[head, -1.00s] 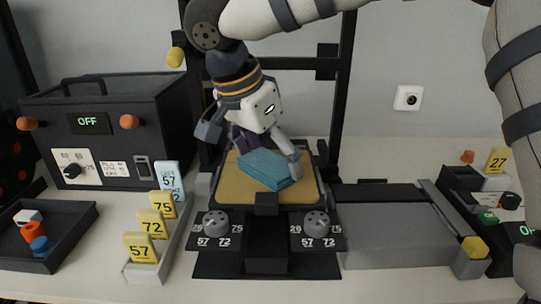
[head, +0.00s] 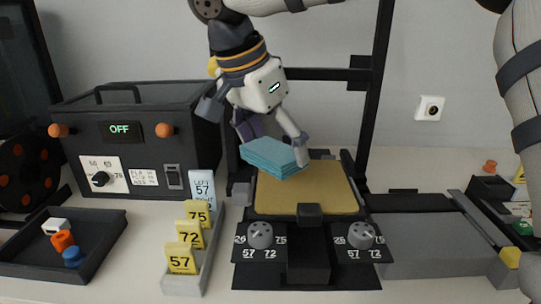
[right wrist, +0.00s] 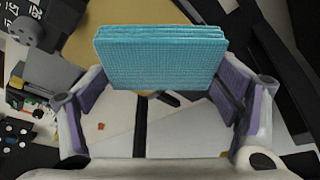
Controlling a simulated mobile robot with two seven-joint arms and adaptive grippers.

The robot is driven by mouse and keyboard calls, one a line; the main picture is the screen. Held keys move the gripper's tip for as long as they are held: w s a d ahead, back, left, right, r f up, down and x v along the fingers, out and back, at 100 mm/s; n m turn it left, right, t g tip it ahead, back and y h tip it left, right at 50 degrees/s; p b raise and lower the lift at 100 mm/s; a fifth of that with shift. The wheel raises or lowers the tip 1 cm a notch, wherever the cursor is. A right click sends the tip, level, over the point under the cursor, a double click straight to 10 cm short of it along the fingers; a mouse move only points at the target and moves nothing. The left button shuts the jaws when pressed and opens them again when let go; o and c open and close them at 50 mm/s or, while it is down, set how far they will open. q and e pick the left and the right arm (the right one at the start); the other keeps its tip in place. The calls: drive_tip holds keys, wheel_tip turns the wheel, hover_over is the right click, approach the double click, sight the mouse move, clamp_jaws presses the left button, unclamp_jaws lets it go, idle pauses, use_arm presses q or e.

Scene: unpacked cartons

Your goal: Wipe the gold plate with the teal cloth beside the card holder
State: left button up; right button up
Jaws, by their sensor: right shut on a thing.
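The teal cloth (head: 272,154), a thick folded pad, is held by my right gripper (head: 272,134) over the back left part of the gold plate (head: 310,195). The cloth looks lifted off the plate, though the gap under it is hard to judge. In the right wrist view the cloth (right wrist: 160,55) spans the space between the purple-padded fingers, with part of the gold plate (right wrist: 95,30) behind it. The plate lies on a black stand and most of its top is bare. The grey card holder (head: 184,286) with upright number cards stands left of the plate. My left gripper is not seen.
A black box (head: 140,148) with an OFF display stands behind the card holder. A black tray (head: 100,245) with small parts is at the front left. Two knobs (head: 260,235) sit before the plate. A black post (head: 376,80) rises behind it; a grey block (head: 430,245) is at right.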

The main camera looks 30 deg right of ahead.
drive_tip(key=shift+r, duration=1.95)
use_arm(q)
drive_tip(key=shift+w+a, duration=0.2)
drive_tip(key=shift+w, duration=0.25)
